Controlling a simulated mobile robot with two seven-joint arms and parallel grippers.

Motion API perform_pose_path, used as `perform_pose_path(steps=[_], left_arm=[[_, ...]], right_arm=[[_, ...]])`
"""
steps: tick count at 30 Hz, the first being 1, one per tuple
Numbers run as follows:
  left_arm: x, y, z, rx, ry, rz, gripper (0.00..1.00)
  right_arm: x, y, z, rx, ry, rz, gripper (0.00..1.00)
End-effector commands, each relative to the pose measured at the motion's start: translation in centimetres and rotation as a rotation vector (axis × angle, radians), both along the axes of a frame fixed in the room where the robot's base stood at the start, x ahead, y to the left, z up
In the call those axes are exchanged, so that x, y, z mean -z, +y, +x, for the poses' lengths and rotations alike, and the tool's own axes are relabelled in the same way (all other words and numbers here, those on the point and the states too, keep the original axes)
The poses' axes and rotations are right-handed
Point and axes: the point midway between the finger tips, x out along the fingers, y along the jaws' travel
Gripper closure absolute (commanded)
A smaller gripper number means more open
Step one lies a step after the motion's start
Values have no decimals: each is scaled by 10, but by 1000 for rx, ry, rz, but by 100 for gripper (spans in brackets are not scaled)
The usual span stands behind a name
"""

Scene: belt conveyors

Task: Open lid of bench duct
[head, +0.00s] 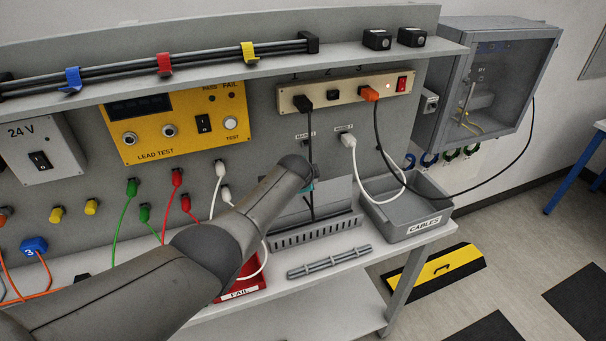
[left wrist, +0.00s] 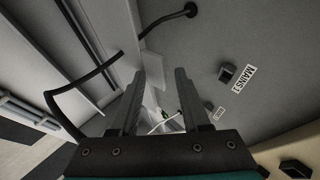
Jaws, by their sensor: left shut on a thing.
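The bench duct (head: 315,236) is a grey slotted channel along the back of the bench. Its lid (head: 338,193) shows as a flat grey panel standing up behind the slots, raised and tilted toward the back panel. My left arm reaches in from the left, and its gripper is mostly hidden behind the wrist in the head view, with a teal part showing. In the left wrist view the left gripper (left wrist: 158,82) has its two fingers on either side of the pale lid edge. A black cable (head: 310,150) drops from the power strip into the duct. My right gripper is out of view.
A grey cables bin (head: 400,228) stands right of the duct, with a white cable above it. A red fail tray (head: 238,284) is at the front left. Test leads hang at left.

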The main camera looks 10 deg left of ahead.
Motion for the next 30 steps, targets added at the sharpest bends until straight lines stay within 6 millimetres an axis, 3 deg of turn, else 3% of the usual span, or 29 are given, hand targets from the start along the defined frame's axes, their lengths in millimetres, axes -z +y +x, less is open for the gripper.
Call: perform_pose_path(steps=[1, 9, 30], left_arm=[[-1, 7, -3, -5, 6, 12, 60], [-19, 4, -20, -4, 3, 9, 60], [-67, -3, -73, 0, -3, 5, 60]], right_arm=[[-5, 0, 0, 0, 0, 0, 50], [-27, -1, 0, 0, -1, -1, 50], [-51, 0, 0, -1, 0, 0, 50]])
